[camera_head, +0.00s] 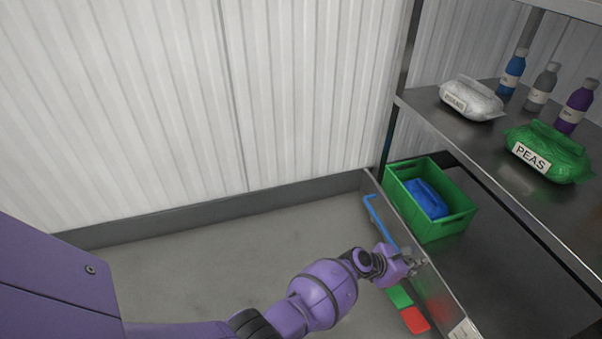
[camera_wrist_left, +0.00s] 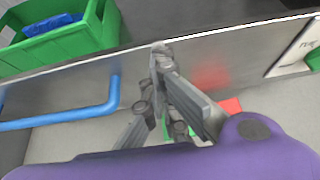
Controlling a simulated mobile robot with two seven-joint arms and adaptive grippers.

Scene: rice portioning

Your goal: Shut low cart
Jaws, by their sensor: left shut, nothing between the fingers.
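The low cart (camera_head: 437,288) is at the lower right of the head view, with a grey metal front panel and a blue bar handle (camera_head: 377,218). The panel (camera_wrist_left: 70,78) and handle (camera_wrist_left: 70,117) also show in the left wrist view. My left gripper (camera_head: 420,264) is at the panel's upper part, right of the handle in the wrist view. Its fingers (camera_wrist_left: 160,52) are shut and empty. The fingertips overlap the panel in the picture; I cannot tell whether they touch it. My right gripper is not in view.
A green crate (camera_head: 447,229) holding a blue item (camera_head: 427,198) stands behind the panel. Above, a shelf (camera_head: 490,145) bears a white bag (camera_head: 471,98), a green peas bag (camera_head: 549,152) and bottles (camera_head: 542,87). Red (camera_head: 414,320) and green (camera_head: 399,297) patches lie below. Floor at left is clear.

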